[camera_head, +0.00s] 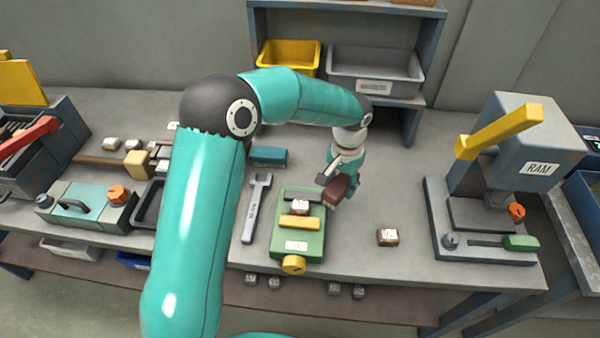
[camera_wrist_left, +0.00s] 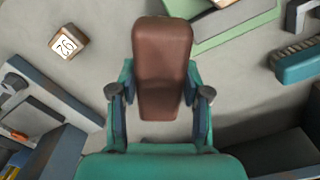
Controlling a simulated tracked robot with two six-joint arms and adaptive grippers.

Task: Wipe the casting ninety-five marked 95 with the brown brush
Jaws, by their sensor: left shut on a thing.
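My left gripper (camera_head: 345,168) is shut on the brown brush (camera_head: 337,190), which hangs above the bench beside the green fixture. In the left wrist view the brush (camera_wrist_left: 162,60) sits between the two fingers of the left gripper (camera_wrist_left: 160,98). A small brown casting with a white label (camera_head: 388,237) lies alone on the bench, to the right of the brush and apart from it. It also shows in the left wrist view (camera_wrist_left: 68,43), where its label is turned and its number is hard to read for sure. My right gripper is not in view.
The green fixture (camera_head: 288,258) with a yellow bar holds another labelled casting (camera_head: 300,207). A wrench (camera_head: 254,210) lies to its left. The RAM press (camera_head: 480,215) stands at right. Bins (camera_head: 375,72) sit on the back shelf. The bench around the lone casting is clear.

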